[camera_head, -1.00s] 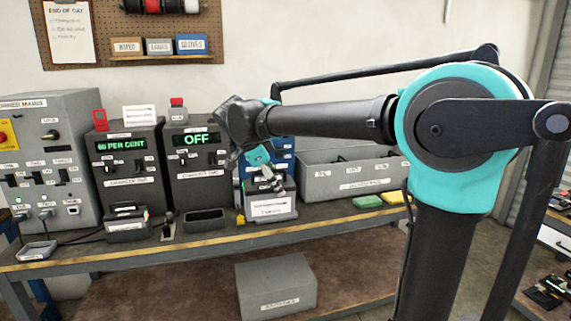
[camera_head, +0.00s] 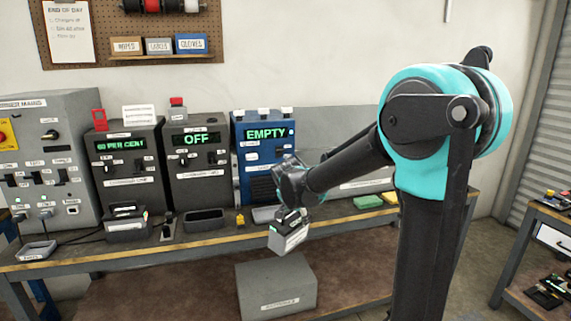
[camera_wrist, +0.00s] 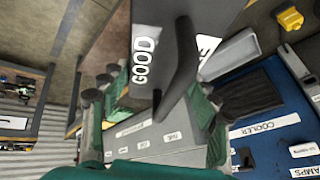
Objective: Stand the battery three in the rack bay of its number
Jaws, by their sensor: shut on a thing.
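A grey battery with a pale label (camera_head: 289,238) hangs from my gripper (camera_head: 294,212), tilted, in front of the bench's front edge. My gripper is shut on its handle. In the wrist view the dark battery (camera_wrist: 146,30) sits between my green-sided fingers (camera_wrist: 165,95), and its side reads GOOD. I cannot read a number on it.
The bench edge (camera_head: 130,254) lies close behind the battery. A blue cooler unit (camera_head: 258,158) reads EMPTY, a dark charger (camera_head: 196,165) reads OFF. A grey box (camera_head: 275,287) stands below. A second bench (camera_head: 545,215) with dark items stands at right.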

